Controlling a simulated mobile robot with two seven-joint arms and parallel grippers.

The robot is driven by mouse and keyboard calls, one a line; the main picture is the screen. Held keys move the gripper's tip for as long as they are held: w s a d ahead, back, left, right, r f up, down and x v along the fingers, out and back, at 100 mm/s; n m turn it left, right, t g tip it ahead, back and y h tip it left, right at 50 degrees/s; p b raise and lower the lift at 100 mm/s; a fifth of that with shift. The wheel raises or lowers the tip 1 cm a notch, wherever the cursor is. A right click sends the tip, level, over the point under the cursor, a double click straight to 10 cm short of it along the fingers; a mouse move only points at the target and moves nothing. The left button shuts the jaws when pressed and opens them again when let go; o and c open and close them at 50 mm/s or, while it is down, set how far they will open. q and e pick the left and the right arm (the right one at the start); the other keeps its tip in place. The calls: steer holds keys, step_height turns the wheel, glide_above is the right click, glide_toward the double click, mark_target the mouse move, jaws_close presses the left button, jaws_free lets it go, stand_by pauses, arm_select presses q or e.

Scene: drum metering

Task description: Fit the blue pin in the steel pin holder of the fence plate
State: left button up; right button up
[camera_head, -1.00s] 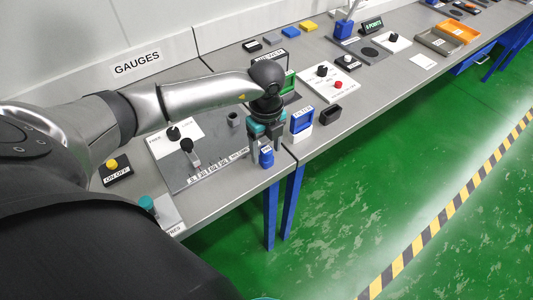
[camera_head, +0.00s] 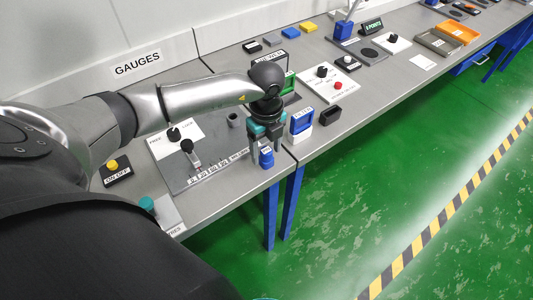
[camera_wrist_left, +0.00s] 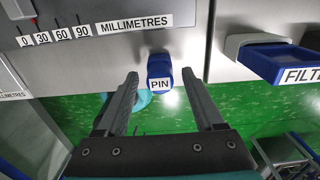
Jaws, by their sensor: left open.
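The blue pin (camera_head: 267,158), labelled PIN, stands near the table's front edge, at the right end of the grey fence plate (camera_head: 208,159). It also shows in the left wrist view (camera_wrist_left: 160,68). My left gripper (camera_head: 266,161) is open, pointing down at the pin, with one finger to each side of it in the picture. In the left wrist view the fingertips (camera_wrist_left: 160,74) look apart from the pin and nothing is held. A small grey cylinder (camera_head: 233,120), apparently the steel pin holder, stands at the back of the fence plate.
A blue FILTER block (camera_head: 302,119) on a white base stands just right of the gripper, with a black block (camera_head: 330,115) beyond it. A lever with a black knob (camera_head: 188,147) rises from the fence plate. A table seam and the front edge are close by.

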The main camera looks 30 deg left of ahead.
mark_target(266, 150)
stand_by(0.3)
arm_select(q)
steer(key=shift+c, duration=0.3)
jaws_close()
steer(key=shift+r, duration=0.1)
stand_by(1.1)
steer(key=shift+r+p, duration=2.8)
steer(key=shift+r, duration=0.15)
step_height(266, 150, up, 4)
steer(key=p, duration=0.3)
